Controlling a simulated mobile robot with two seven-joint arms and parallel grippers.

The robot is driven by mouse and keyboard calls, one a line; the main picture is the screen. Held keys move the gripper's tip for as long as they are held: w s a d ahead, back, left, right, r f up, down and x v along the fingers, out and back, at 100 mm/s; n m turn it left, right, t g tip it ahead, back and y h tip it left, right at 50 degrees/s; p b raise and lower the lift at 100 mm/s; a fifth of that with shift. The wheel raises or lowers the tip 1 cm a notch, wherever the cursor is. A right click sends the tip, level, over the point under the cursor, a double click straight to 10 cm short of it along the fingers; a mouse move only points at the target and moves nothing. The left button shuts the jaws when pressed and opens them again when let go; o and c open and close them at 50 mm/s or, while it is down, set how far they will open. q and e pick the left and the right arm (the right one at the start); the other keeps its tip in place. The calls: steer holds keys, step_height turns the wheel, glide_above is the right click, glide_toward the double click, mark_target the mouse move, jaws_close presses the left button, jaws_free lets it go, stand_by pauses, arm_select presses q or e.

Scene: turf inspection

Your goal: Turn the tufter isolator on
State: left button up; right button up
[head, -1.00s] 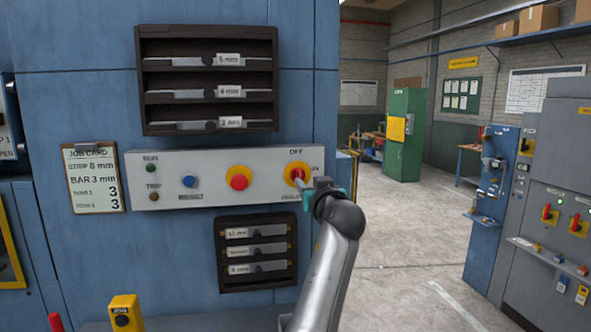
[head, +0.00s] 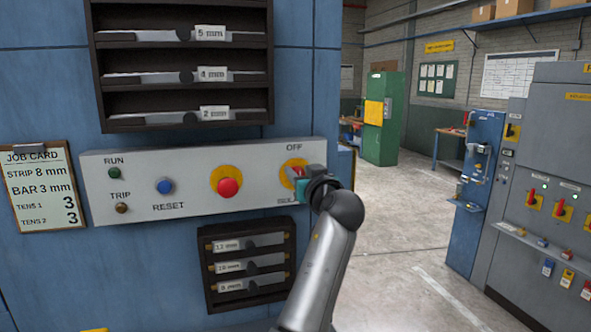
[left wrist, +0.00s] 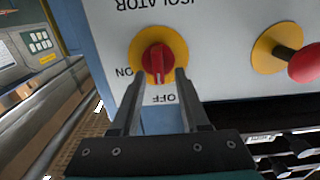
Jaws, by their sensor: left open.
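The tufter isolator (head: 291,166) is a red rotary handle on a yellow disc at the right end of the grey control panel. In the head view my gripper partly covers it. In the left wrist view, which is upside down, the red handle (left wrist: 158,61) points at the OFF label, with ON to the left. My left gripper (left wrist: 160,77) is open, its fingertips on either side of the handle's OFF end. I cannot tell whether they touch it. My left gripper also shows in the head view (head: 303,184). My right gripper is out of view.
A red emergency button (head: 228,187), a blue reset button (head: 165,186) and two lamps share the panel. A dark rack (head: 185,75) sits above and a smaller rack (head: 250,267) below. A job card (head: 42,188) hangs left. Open floor (head: 400,235) lies right.

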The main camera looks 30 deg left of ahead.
arm_select(q)
steer(key=shift+d, duration=0.1)
steer(key=shift+c, duration=0.3)
jaws_close()
